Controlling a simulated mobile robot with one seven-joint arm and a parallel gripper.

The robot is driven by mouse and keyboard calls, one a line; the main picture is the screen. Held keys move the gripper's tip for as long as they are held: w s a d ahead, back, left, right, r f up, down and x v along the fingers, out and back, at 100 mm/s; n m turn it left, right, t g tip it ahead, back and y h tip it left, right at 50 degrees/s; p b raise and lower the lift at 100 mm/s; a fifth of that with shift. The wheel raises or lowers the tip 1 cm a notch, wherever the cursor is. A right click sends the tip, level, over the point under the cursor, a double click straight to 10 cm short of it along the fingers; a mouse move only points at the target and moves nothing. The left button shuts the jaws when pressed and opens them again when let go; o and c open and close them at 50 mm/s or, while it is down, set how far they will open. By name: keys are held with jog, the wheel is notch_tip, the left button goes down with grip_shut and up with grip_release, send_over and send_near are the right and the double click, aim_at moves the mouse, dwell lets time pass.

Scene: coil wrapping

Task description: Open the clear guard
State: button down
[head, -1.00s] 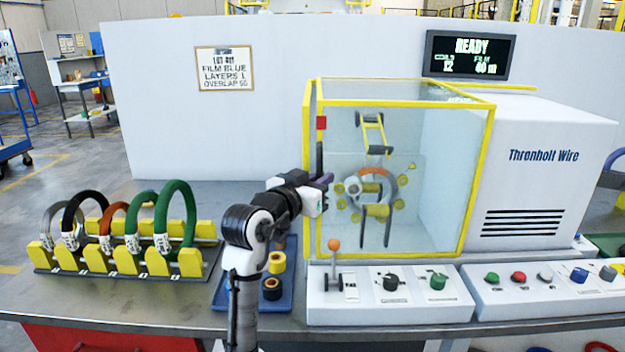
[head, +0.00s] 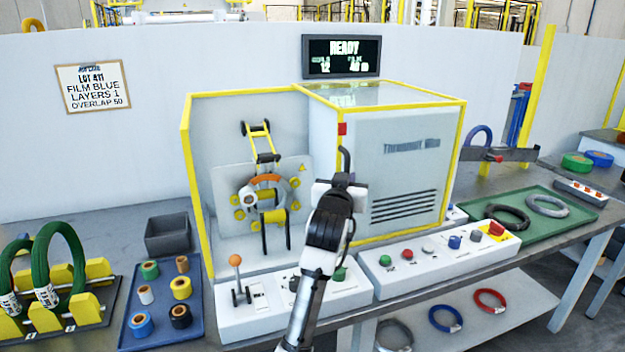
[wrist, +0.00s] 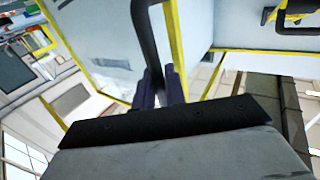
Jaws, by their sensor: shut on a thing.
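The clear guard (head: 410,92), a yellow-edged box, stands over the white machine housing on the right in the head view. The coil area on its left is uncovered in front, with an orange-wrapped coil (head: 270,179) in the ring head. The guard's black handle (head: 346,157) rises beside a red block (head: 342,129) at the guard's left front edge. My gripper (head: 343,179) is at this handle, its fingers largely hidden by my wrist. In the wrist view my gripper's purple fingers (wrist: 159,90) are closed around the dark handle bar (wrist: 146,38).
A control panel with an orange-knobbed lever (head: 235,260) stands in front, and a button panel (head: 440,255) to its right. A blue tray (head: 195,327) of film rolls, a grey bin (head: 168,233) and a coil rack (head: 65,325) are on the left. A green tray (head: 580,210) lies right.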

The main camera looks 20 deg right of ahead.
jog(key=shift+d, duration=2)
jog(key=c, duration=1.8)
grip_release()
jog(key=shift+s+a, duration=0.1)
jog(key=b+v, duration=0.3)
jog(key=v, duration=1)
jog(key=shift+s+a, duration=0.2)
jog(key=shift+s, duration=0.1)
